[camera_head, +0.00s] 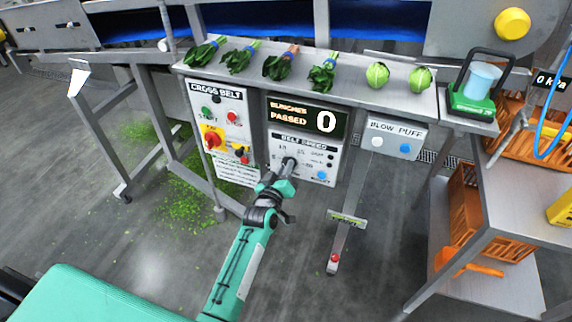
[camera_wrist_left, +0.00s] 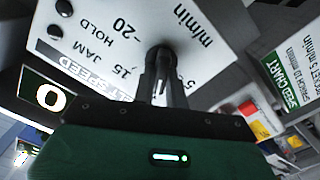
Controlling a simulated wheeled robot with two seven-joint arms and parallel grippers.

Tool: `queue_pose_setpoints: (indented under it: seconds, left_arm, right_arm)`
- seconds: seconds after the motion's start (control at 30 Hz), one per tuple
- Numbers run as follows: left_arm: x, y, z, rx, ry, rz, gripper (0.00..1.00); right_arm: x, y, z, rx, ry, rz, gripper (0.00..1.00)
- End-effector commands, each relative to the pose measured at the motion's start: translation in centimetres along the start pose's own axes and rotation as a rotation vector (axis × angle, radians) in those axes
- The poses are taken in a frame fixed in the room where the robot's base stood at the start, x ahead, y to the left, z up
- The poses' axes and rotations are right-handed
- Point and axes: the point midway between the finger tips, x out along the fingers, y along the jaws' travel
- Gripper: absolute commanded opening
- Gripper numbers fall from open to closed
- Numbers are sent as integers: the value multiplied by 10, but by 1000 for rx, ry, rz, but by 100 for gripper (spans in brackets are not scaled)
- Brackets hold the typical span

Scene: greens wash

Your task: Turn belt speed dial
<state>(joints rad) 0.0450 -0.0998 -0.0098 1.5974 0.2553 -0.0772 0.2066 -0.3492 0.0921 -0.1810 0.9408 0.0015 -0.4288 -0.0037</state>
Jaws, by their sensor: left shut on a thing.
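The belt speed panel (camera_head: 318,152) is a white plate on the front of the metal console, under the black "Bunches passed" display (camera_head: 306,118) that reads 0. My left gripper (camera_head: 286,168) reaches up to this panel and is shut on the belt speed dial. In the left wrist view the gripper fingers (camera_wrist_left: 162,80) close around the dark dial (camera_wrist_left: 160,50), with printed marks 5, 15 and 20 and "m/min" around it. The fingers hide most of the dial, so I cannot tell its setting. My right gripper is not in view.
Several green bunches and two round greens (camera_head: 378,74) lie on the shelf above. A steel side table (camera_head: 522,197) stands at right.

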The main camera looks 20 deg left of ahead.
Motion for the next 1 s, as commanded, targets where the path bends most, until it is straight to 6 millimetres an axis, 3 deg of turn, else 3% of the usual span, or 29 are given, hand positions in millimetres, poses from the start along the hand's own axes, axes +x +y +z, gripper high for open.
queue_pose_setpoints:
  seconds: [0.53,1.0]
  left_arm:
    - [0,-5,2,-516,-1,-1,0]
    - [0,-8,4,-888,-1,-1,0]
  right_arm:
    - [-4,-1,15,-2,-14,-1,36]
    - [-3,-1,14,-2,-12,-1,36]
